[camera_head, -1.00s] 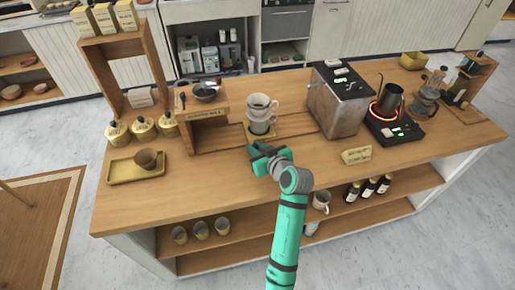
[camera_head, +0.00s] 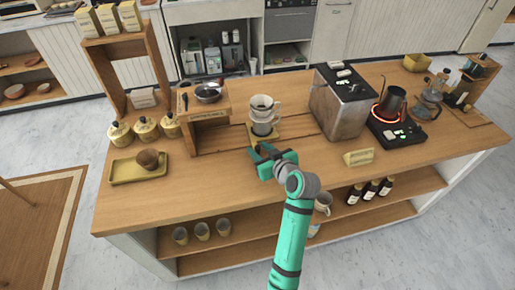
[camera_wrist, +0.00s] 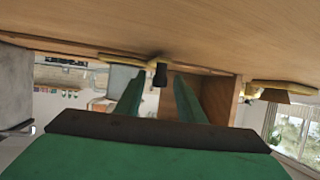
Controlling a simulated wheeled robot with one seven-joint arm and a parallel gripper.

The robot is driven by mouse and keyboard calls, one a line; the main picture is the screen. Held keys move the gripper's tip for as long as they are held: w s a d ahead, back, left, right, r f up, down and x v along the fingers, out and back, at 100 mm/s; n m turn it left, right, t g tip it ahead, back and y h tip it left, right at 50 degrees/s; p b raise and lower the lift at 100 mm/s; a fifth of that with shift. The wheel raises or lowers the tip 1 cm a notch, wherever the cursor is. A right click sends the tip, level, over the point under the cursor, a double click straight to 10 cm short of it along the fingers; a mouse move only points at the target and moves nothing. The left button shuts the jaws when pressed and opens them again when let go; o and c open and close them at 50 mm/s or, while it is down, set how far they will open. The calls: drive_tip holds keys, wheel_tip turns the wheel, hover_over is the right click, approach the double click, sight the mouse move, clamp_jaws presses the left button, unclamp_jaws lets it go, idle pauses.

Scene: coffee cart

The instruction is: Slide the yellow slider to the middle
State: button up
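The yellow slider (camera_head: 251,137) is a small flat plate on the counter, in a long shallow track that runs left to right. My gripper (camera_head: 259,152) is low over the counter, just in front of the slider. In the wrist view, which looks upside down, the two teal fingers (camera_wrist: 157,95) are apart with nothing held between them. A yellow strip and a small dark piece (camera_wrist: 160,76) show beyond the fingertips. I cannot tell whether the fingers touch the slider.
A wooden stand (camera_head: 207,108) with a dark pan is at the track's left end. A metal machine (camera_head: 338,105) stands to the right, beside a hot plate with a kettle (camera_head: 391,103). A yellow sign (camera_head: 358,157) and a yellow tray (camera_head: 125,171) sit on the counter (camera_head: 210,185).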

drive_tip(key=v, duration=0.9)
drive_tip(key=shift+s+d, duration=0.1)
